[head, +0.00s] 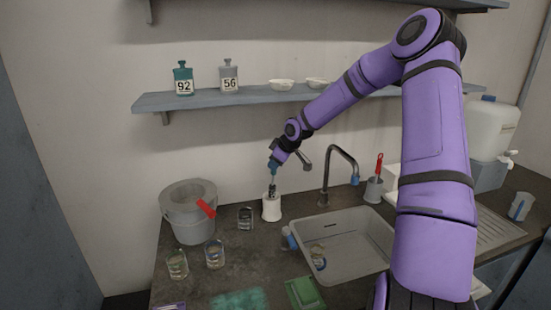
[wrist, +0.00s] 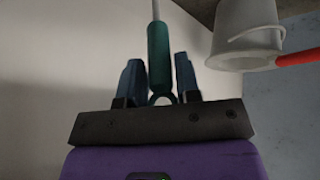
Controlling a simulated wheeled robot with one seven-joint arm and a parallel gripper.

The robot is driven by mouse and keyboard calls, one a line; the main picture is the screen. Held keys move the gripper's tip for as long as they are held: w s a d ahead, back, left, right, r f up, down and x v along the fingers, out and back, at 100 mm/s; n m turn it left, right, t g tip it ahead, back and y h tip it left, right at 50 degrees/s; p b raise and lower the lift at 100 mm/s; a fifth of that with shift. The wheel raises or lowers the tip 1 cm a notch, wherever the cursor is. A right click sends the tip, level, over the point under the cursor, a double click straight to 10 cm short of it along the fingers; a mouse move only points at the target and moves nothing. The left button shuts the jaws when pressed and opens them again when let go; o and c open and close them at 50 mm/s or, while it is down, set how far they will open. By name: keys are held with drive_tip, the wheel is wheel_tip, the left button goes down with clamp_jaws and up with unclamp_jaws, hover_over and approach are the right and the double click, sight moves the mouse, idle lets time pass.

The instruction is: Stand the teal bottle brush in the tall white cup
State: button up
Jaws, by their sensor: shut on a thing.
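The tall white cup (head: 271,211) stands upright on the counter between the glass beakers and the sink. My gripper (head: 273,167) is above the cup, pointing down, shut on the teal bottle brush (head: 272,189). The brush hangs roughly upright, with its dark bristle end at the cup's mouth. I cannot tell how far it is inside. In the wrist view the teal handle (wrist: 159,60) lies between the fingers of my gripper (wrist: 159,75), and a pale shaft runs on from it. The cup does not show clearly there.
A grey bucket (head: 186,222) with a red handle piece stands left of the cup. Glass beakers (head: 215,254) stand nearby. The sink (head: 340,245) and tap (head: 325,185) are to the right, beside a grey cup (head: 373,190) with a red-handled tool. A shelf (head: 240,98) runs above.

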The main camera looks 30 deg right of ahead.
sight(275, 173)
drive_tip(key=shift+w+d+f, duration=0.1)
drive_tip(key=shift+w+f, duration=0.1)
drive_tip(key=shift+f, duration=0.7)
drive_tip(key=shift+w+d+f, duration=0.1)
drive_tip(key=shift+w+f, duration=0.15)
drive_tip(key=shift+f, duration=0.6)
drive_tip(key=shift+w+f, duration=0.2)
drive_tip(key=shift+f, duration=0.7)
drive_tip(key=o, duration=1.1)
drive_tip(key=v, duration=1)
drive_tip(key=shift+s+r, duration=0.15)
drive_tip(key=shift+r, duration=0.15)
